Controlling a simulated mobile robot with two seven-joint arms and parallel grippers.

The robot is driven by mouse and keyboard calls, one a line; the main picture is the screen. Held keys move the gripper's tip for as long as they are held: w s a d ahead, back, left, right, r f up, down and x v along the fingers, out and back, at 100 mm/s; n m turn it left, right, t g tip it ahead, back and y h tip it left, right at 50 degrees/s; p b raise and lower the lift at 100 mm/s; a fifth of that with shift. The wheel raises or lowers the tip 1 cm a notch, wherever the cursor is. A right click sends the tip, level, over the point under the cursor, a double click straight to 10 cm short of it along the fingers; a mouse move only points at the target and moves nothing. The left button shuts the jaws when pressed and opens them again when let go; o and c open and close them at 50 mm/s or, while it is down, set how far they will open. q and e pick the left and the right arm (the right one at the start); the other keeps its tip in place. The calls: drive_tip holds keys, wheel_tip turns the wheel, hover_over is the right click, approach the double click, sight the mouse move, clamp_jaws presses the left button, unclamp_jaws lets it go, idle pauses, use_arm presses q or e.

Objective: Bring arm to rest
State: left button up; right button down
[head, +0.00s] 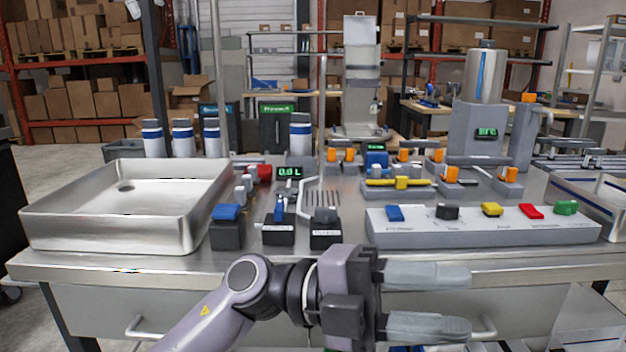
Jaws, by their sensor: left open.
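My left gripper (428,300) is in front of the table's near edge, at the bottom centre of the head view. Its two grey fingers point right and are apart, with nothing between them. My left arm comes in from the bottom left, and its wrist hides part of the table's front. The steel table (350,262) stands just behind the gripper. My right gripper does not show.
An empty steel tray (125,245) stands at the table's left. A grey panel with coloured switches (480,232) lies along the front right. Black switch boxes (279,232) stand at the centre front. A steel cylinder dispenser (486,78) rises at the back right.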

use_arm(q)
drive_tip(key=w+a+f+n+t+y, duration=0.3)
drive_tip(key=w+a+f+n+t, duration=0.35)
drive_tip(key=n+t, duration=0.7)
drive_tip(key=w+a+f+n+t+y, duration=0.4)
drive_tip(key=a+f+n+t, duration=0.7)
drive_tip(key=n, duration=0.4)
drive_tip(key=s+a+f+n+g+y, duration=0.25)
drive_tip(key=s+a+f, duration=0.2)
drive_tip(key=f, duration=0.35)
drive_tip(key=s+a+f+n+g+y, duration=0.2)
drive_tip(key=s+a+f+y, duration=0.2)
drive_tip(key=s+f, duration=0.3)
drive_tip(key=s+a+f+n+g+y, duration=0.2)
drive_tip(key=s+a+f+n+y, duration=0.15)
drive_tip(key=f, duration=0.55)
wheel_tip(320, 180, up, 13)
drive_tip(key=s+a+m+p, duration=0.1)
drive_tip(key=a+p, duration=0.1)
drive_tip(key=p, duration=1.4)
drive_tip(key=shift+s+g, duration=0.3)
